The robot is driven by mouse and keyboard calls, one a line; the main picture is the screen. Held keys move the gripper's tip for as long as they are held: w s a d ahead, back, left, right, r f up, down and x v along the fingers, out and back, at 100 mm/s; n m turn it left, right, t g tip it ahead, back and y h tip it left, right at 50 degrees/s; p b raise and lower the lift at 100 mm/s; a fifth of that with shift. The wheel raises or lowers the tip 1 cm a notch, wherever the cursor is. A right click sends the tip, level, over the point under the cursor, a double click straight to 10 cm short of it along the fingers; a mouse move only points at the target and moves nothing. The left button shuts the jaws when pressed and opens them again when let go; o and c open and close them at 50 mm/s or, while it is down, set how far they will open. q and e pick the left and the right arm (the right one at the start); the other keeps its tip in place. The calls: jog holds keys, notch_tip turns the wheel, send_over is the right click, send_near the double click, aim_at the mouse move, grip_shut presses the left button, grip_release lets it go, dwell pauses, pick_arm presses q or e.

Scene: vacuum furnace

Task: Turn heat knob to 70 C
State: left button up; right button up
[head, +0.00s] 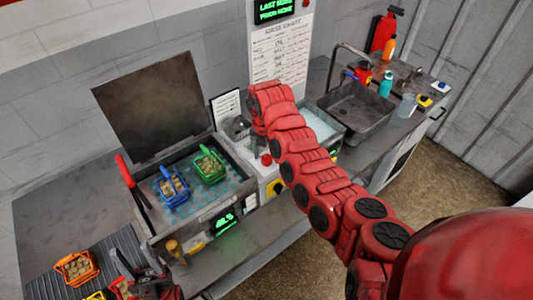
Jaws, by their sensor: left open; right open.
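The furnace bath (150,218) is an open-lidded metal tank at the left. A small green digital display (224,222) is on its front; its digits are too small to read surely. A tan-brass knob (174,248) sticks out at the lower front left of the display; I cannot tell its setting. My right gripper (257,148) is open and points down beside a small red knob or button (267,159) at the tank's right; I cannot tell if they touch. My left gripper (140,264) is open, low at the bottom left, near the orange baskets.
A blue basket (172,187) and a green basket (208,167) sit in the tank. An orange basket (76,268) rests on a ribbed rack (40,262). A red handle (124,170) rises at the tank's left. A sink (355,112) and bottles stand at the right.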

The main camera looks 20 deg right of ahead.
grip_shut()
